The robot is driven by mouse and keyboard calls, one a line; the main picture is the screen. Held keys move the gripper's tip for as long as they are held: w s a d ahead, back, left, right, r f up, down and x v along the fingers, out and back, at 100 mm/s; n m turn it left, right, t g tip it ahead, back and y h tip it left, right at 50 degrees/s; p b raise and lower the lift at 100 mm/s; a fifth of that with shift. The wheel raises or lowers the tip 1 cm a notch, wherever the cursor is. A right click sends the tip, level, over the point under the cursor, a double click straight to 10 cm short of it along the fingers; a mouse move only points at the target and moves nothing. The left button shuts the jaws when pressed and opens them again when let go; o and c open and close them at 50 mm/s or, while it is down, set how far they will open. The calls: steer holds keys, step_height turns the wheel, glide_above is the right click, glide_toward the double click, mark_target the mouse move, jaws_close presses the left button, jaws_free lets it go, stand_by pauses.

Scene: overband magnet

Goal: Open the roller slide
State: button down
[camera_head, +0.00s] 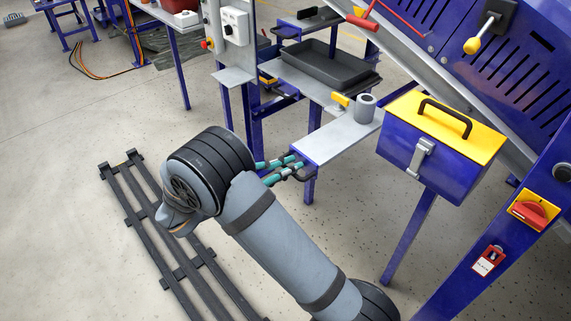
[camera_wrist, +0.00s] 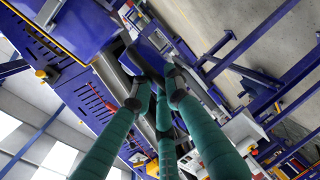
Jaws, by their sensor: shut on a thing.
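The roller slide appears to be the light grey plate (camera_head: 335,143) on blue legs, with a grey roller (camera_head: 366,107) and a yellow-handled part (camera_head: 341,99) standing on it. My gripper (camera_head: 296,170) is at the near left end of this plate, with its teal fingers shut on what looks like a dark handle (camera_head: 309,174) there. In the wrist view the fingertips of my gripper (camera_wrist: 155,85) come together near a dark curved bar (camera_wrist: 108,68). The fingers hide most of what they hold.
A blue box with a yellow lid (camera_head: 440,130) stands right of the plate, close to it. A dark tray (camera_head: 322,65) lies behind. A red rotary switch (camera_head: 533,212) is on the blue frame at right.

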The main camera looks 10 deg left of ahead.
steer(key=shift+s, duration=0.1)
steer(key=c, duration=1.8)
jaws_free()
steer(key=shift+o, duration=0.4)
steer(key=shift+a, duration=0.1)
steer(key=v, duration=1.1)
steer(key=shift+s+a, duration=0.25)
steer(key=shift+s, duration=0.1)
steer(key=shift+r, duration=0.1)
steer(key=x, duration=1.2)
steer(key=shift+w+d, duration=0.1)
steer(key=shift+w, duration=0.05)
steer(key=v, duration=0.6)
steer(key=shift+s+a, duration=0.2)
steer(key=shift+s, duration=0.05)
